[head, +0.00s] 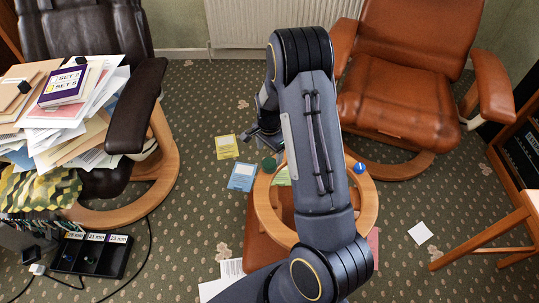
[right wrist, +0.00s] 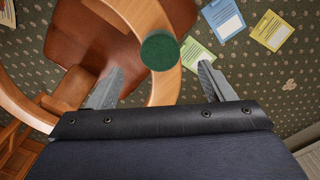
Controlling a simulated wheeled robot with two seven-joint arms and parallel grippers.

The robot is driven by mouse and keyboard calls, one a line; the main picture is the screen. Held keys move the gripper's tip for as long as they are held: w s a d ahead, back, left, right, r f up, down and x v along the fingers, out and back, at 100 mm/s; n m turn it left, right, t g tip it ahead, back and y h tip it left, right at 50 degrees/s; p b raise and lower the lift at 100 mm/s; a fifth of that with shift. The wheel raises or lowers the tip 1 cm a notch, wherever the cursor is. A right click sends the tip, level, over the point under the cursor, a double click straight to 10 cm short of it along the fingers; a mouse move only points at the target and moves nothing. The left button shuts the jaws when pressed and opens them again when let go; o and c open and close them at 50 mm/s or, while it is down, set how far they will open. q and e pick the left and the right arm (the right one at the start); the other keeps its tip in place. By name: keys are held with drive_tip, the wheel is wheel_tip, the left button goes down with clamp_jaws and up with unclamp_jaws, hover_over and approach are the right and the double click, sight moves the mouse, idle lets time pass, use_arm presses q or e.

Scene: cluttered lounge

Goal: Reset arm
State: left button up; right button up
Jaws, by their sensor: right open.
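My right arm reaches up the middle of the head view and bends back down. Its gripper (head: 265,137) is partly hidden behind the arm, above the floor near a wooden ring-shaped base (head: 370,205). In the right wrist view, my right gripper (right wrist: 159,72) has its two fingers spread wide with nothing held. A dark green round object (right wrist: 160,52) appears beyond the fingertips, against the wooden ring (right wrist: 150,15). The green object also shows in the head view (head: 268,164). My left gripper is not in view.
A brown leather armchair (head: 400,95) stands at back right. A dark recliner (head: 85,30) at left bears piled papers (head: 100,100). Yellow (head: 227,146) and blue (head: 242,177) cards lie on the carpet.

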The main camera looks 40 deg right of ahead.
drive_tip(key=shift+r, duration=1.15)
drive_tip(key=shift+r, duration=0.1)
drive_tip(key=s+a+r+n+t+y, duration=0.2)
drive_tip(key=s+a+r+n, duration=0.25)
drive_tip(key=r, duration=0.45)
drive_tip(key=s+a+r+n+t+y, duration=0.1)
drive_tip(key=s+a+r+n, duration=0.2)
drive_tip(key=s+a+r, duration=0.5)
drive_tip(key=s+a+r+n+t, duration=0.3)
drive_tip(key=s+a+r+n, duration=0.25)
drive_tip(key=s+n, duration=0.35)
wheel_tip(320, 180, up, 25)
drive_tip(key=s+m+p, duration=0.1)
drive_tip(key=p, duration=2.5)
drive_tip(key=shift+r+y, duration=0.2)
drive_tip(key=shift+y, duration=0.2)
